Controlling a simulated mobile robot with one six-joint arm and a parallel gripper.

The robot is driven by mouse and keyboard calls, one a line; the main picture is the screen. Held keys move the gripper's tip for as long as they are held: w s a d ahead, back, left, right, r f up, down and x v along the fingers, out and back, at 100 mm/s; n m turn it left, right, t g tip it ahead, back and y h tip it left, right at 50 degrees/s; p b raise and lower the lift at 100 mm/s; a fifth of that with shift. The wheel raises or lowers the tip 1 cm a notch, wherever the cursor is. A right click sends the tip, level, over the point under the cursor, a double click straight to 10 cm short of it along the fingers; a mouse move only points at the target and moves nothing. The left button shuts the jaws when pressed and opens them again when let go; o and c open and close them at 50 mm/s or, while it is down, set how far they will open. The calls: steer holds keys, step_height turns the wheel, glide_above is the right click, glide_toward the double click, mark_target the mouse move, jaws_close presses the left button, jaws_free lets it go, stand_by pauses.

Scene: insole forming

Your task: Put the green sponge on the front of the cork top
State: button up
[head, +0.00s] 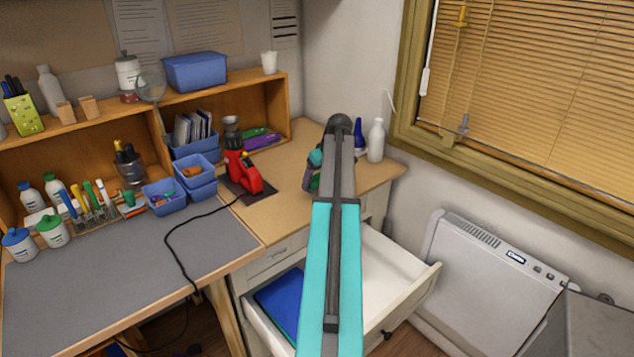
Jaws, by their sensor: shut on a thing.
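The cork top (277,211) is the tan surface of the drawer cabinet, right of the grey desk. My gripper (311,183) is over its right part, mostly hidden behind my own arm. A small patch of green, which looks like the green sponge (315,181), shows at the gripper beside my arm. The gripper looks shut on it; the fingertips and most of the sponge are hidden. I cannot tell its height above the top.
A red device (241,172) stands on a dark pad at the cork top's left. A white bottle (376,141) and a blue bottle (360,135) stand at the back right. The drawer (405,292) below is open. The cork top's front left is clear.

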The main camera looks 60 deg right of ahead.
mark_target(317, 182)
steer(key=shift+w+d, duration=0.35)
steer(key=shift+w, duration=0.05)
steer(key=shift+w+d+p, duration=0.3)
steer(key=shift+w+d, duration=0.2)
steer(key=shift+f+p, duration=0.75)
steer(key=shift+f, duration=1.15)
steer(key=shift+f, duration=0.1)
steer(key=o, duration=1.1)
steer(key=shift+r, duration=0.2)
steer(key=b+v, duration=0.2)
steer(key=v, duration=1)
steer(key=shift+b, duration=0.4)
